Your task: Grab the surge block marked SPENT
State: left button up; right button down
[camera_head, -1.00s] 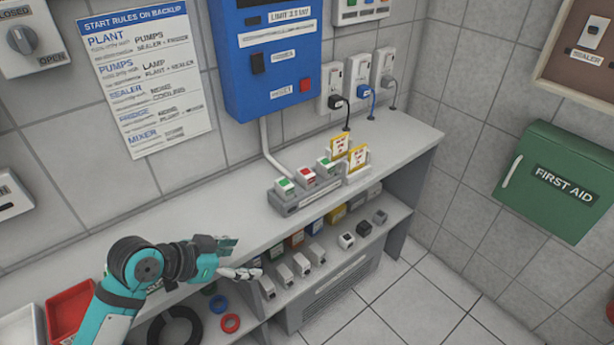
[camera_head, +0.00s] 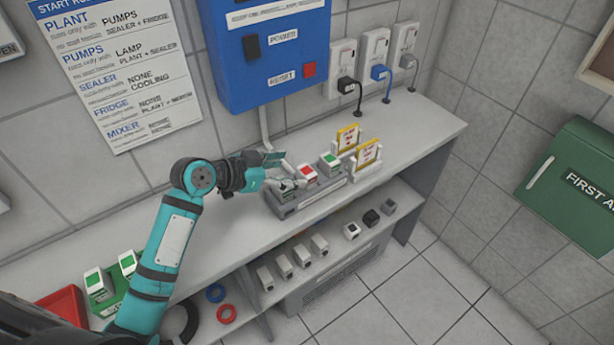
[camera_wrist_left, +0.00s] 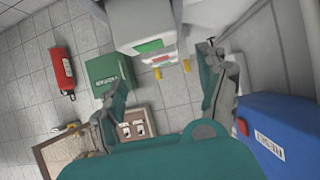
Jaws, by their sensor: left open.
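A grey rack (camera_head: 310,197) on the counter holds a row of white surge blocks. One has a red top (camera_head: 307,173), and a green-topped one (camera_head: 329,161) sits to its right. Another block at the left end is partly covered by my left gripper (camera_head: 284,171). I cannot read a SPENT mark on any block. My left gripper is open and empty, over the rack's left end, just left of the red-topped block. In the left wrist view its spread fingers (camera_wrist_left: 165,80) face a pale block with green and red marks (camera_wrist_left: 150,46). My right gripper does not show.
Two yellow cards (camera_head: 367,156) stand in holders at the rack's right. Plugs with cords (camera_head: 379,72) hang on the wall behind. Two green-topped blocks (camera_head: 97,284) stand near a red tray (camera_head: 63,305). Small white blocks (camera_head: 301,255) line the lower shelf.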

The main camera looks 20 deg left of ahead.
aim_at(305, 171)
pick_arm(q)
jog(key=shift+x, duration=0.75)
jog(key=shift+w+d+f+p, duration=0.25)
jog(key=shift+w+d+p, duration=0.1)
jog(key=p+x, duration=0.1)
jog(key=x, duration=0.3)
jog(key=shift+w+a+f, duration=0.1)
jog(key=shift+f, duration=0.25)
jog(key=shift+c, duration=0.3)
jog(key=c, duration=1.3)
